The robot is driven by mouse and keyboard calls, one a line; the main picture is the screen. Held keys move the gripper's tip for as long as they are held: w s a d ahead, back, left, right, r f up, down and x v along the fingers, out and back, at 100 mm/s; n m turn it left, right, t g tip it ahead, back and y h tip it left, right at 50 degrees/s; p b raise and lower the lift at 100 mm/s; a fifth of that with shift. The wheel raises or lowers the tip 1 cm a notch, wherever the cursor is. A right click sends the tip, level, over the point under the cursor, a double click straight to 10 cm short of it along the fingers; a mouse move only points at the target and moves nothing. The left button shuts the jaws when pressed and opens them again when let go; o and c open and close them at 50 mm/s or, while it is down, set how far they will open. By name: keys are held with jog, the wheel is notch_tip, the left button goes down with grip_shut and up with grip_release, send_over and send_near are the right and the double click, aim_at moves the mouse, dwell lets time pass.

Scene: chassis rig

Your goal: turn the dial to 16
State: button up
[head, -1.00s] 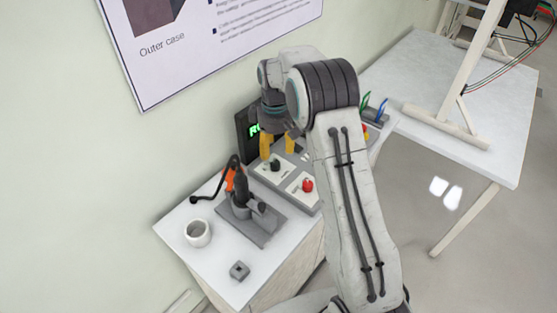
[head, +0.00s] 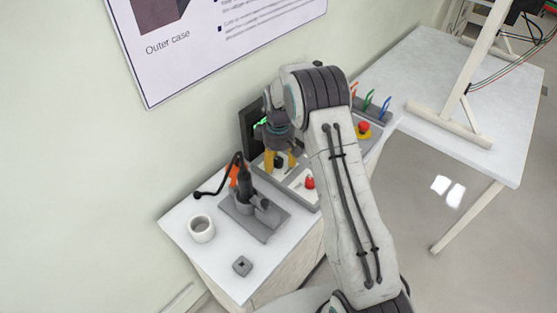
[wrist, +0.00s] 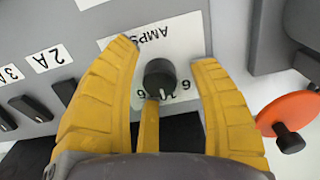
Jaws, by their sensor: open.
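The dial is a small black round knob (wrist: 159,78) on a white plate (wrist: 185,38) marked AMPS in the wrist view. Printed numbers beside it are partly hidden, so I cannot read its full scale or setting. My gripper (wrist: 165,58) is open, with yellow fingers to the left and right of the dial and a third below it. The side fingers stand apart from the knob. In the head view my gripper (head: 280,160) is down over the grey panel (head: 298,180), with the dark knob partly hidden between its fingers.
Black switches (wrist: 35,108) labelled 2A and 3A lie left in the wrist view. An orange disc (wrist: 288,112) is at right. In the head view, a red knob (head: 310,182), a red button (head: 363,127), a grey fixture (head: 250,208) and a white cup (head: 201,228) stand nearby.

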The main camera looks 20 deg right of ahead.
jog(key=shift+c, duration=0.4)
grip_shut()
jog(key=shift+f+m+b, duration=0.1)
jog(key=shift+m+b, duration=0.2)
jog(key=m+b, duration=0.1)
jog(key=m, duration=0.1)
jog(key=shift+m+b, duration=0.3)
jog(key=shift+m, duration=0.1)
jog(key=m+b, duration=0.2)
jog(key=m, duration=0.3)
jog(key=shift+s, duration=0.1)
jog(key=shift+m, duration=0.3)
